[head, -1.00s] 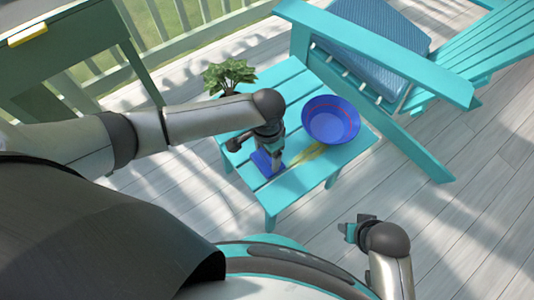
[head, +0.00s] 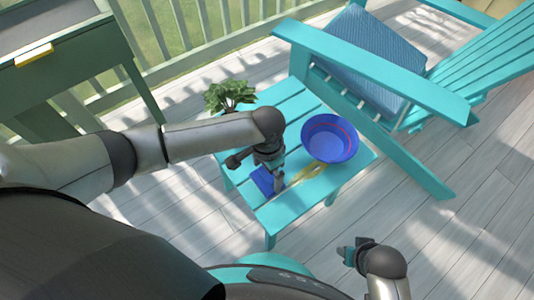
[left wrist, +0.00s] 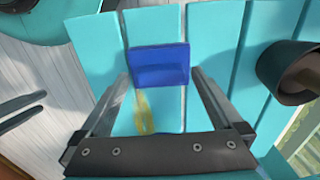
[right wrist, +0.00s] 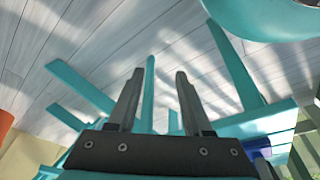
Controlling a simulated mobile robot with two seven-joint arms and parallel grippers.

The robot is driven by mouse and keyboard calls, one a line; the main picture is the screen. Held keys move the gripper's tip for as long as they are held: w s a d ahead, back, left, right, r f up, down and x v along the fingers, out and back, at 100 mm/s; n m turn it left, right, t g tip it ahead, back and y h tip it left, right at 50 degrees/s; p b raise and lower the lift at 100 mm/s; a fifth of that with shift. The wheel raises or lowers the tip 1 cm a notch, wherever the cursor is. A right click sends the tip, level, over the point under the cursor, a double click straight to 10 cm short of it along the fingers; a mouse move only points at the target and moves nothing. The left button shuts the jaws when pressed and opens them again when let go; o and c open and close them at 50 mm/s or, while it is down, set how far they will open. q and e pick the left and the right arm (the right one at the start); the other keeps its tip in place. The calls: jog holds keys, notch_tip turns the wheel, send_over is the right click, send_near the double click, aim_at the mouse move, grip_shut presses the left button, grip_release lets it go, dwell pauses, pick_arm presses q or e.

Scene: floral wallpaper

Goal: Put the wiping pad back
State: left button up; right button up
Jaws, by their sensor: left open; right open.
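The wiping pad, a small dark blue block (head: 263,181), lies on the turquoise slatted table (head: 292,218). My left gripper (head: 277,178) is over the table beside the pad, fingers pointing down. In the left wrist view the pad (left wrist: 160,66) shows whole, just ahead of and between the open fingertips (left wrist: 160,77). Nothing is held. I cannot tell whether a finger touches the pad. My right gripper (head: 350,252) is open and empty, away from the table; its fingers show apart in the right wrist view (right wrist: 160,75).
A blue bowl (head: 330,138) stands on the table, right of the pad. A yellow patch (head: 310,172) lies between them. A potted plant (head: 229,96) is at the back left. A turquoise chair (head: 425,165) with a blue cushion (head: 370,55) stands to the right.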

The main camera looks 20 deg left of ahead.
aim_at(267, 174)
pick_arm(q)
notch_tip(267, 174, up, 6)
jog(key=p, duration=0.3)
notch_tip(267, 174, up, 2)
jog(key=shift+r+p, duration=0.2)
jog(key=shift+p, duration=0.35)
jog(key=shift+r+p, duration=0.55)
jog(key=shift+r, duration=0.7)
pick_arm(e)
jog(key=s+d+f, duration=0.4)
jog(key=s+f, duration=0.2)
jog(key=f, duration=0.3)
jog(key=shift+d, duration=0.1)
